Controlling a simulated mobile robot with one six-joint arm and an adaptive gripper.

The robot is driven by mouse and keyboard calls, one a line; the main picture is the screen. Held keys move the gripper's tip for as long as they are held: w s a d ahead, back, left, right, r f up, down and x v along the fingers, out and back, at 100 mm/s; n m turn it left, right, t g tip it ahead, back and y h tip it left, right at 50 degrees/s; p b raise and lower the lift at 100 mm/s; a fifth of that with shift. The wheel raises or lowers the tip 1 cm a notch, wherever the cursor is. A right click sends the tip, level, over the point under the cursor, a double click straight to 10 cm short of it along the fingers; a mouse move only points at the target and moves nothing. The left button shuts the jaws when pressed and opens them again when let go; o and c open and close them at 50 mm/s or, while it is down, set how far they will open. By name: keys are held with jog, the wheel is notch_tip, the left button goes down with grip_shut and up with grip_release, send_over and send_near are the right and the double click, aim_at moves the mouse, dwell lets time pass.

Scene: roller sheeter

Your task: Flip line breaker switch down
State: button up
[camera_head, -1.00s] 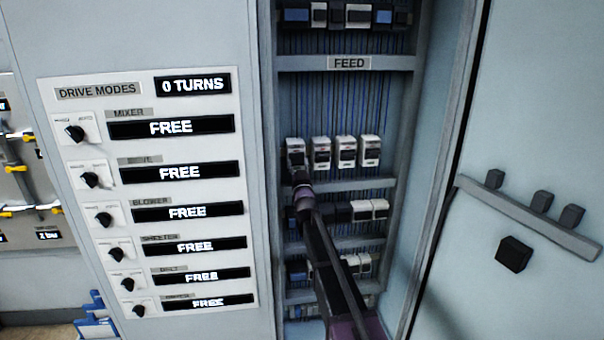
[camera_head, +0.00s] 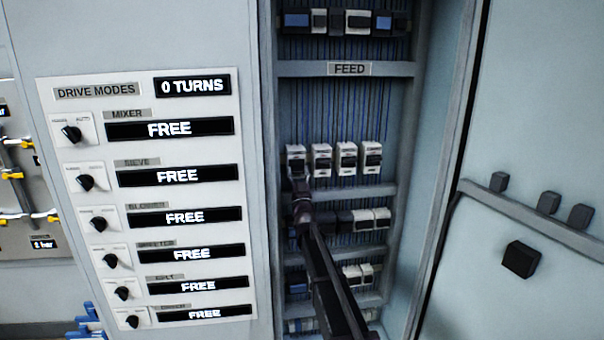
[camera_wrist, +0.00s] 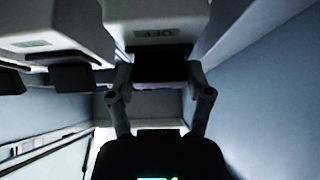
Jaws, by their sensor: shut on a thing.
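A row of white line breakers with dark switches stands in the cabinet below the FEED label in the head view. My gripper (camera_head: 300,184) is at the lower front of the leftmost breaker (camera_head: 295,152). In the wrist view, my gripper's fingers (camera_wrist: 160,76) are shut on the dark switch (camera_wrist: 160,68) of this breaker, one finger on each side. A green label above the switch, upside down, seems to read OFF. My gripper hides the switch in the head view, so its exact tilt is unclear.
Further breakers (camera_head: 346,157) stand close to the right, and a neighbouring one (camera_wrist: 50,35) shows at left in the wrist view. The drive modes panel (camera_head: 140,200) is left of the cabinet. The open door (camera_head: 530,120) is at right.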

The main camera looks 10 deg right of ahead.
jog(key=o, duration=1.1)
jog(key=shift+o, duration=0.2)
jog(key=s+f+g+p, duration=0.2)
jog(key=s+f+g, duration=1.2)
jog(key=s+f, duration=0.45)
jog(key=s+f+g, duration=0.3)
jog(key=s+g, duration=0.1)
jog(key=s, duration=0.5)
jog(key=s+d+f+g, duration=0.1)
jog(key=s+f+g, duration=0.1)
jog(key=s, duration=0.7)
jog(key=s+f+g, duration=0.3)
jog(key=s+g, duration=0.2)
jog(key=s, duration=0.4)
jog(key=shift+d+f+g+p, duration=0.2)
jog(key=shift+f+g+p, duration=0.1)
jog(key=shift+p, duration=0.15)
jog(key=shift+w, duration=0.1)
